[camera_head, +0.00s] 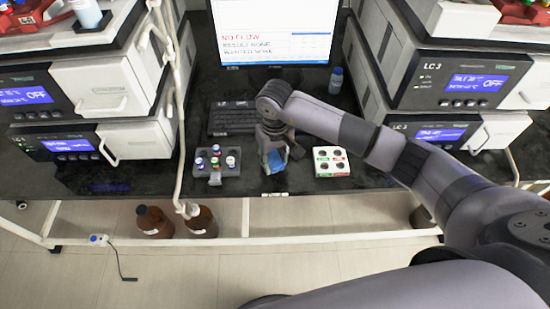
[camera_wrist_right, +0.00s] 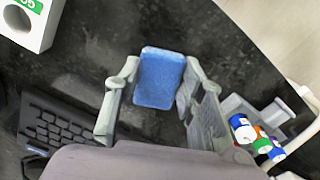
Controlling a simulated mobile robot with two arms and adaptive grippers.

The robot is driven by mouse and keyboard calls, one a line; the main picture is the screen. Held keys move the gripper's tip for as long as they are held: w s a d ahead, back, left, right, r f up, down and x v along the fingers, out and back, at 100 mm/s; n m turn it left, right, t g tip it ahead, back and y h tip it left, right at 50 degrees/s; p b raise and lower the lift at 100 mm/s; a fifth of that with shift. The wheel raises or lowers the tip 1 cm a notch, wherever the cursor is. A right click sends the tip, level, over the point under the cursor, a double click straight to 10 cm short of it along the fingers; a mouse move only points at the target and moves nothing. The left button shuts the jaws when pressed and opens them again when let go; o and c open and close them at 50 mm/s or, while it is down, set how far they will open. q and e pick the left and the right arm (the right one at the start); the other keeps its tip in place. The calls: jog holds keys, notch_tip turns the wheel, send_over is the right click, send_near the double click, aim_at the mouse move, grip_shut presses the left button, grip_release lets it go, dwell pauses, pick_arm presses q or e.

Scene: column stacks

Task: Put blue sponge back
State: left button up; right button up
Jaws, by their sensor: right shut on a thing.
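The blue sponge (camera_head: 276,163) is at the front middle of the black bench, partly hidden by my right gripper (camera_head: 272,158). In the right wrist view the sponge (camera_wrist_right: 158,78) sits between the two fingers of the right gripper (camera_wrist_right: 160,88), which is shut on it. I cannot tell whether the sponge touches the bench. My left gripper is not in view.
A grey rack (camera_head: 233,162) with several capped vials stands left of the gripper, a white holder (camera_head: 332,170) with holes to the right. The keyboard (camera_head: 232,118) and monitor (camera_head: 275,35) are behind, with a small blue bottle (camera_head: 335,80). Instrument stacks flank both sides.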

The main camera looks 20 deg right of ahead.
aim_at(275, 161)
jog(key=o, duration=1.1)
jog(key=shift+f, duration=0.1)
jog(key=shift+r+p, duration=0.3)
jog(key=shift+p, duration=0.05)
jog(key=shift+r+b, duration=1.3)
jog(key=shift+r, duration=4.55)
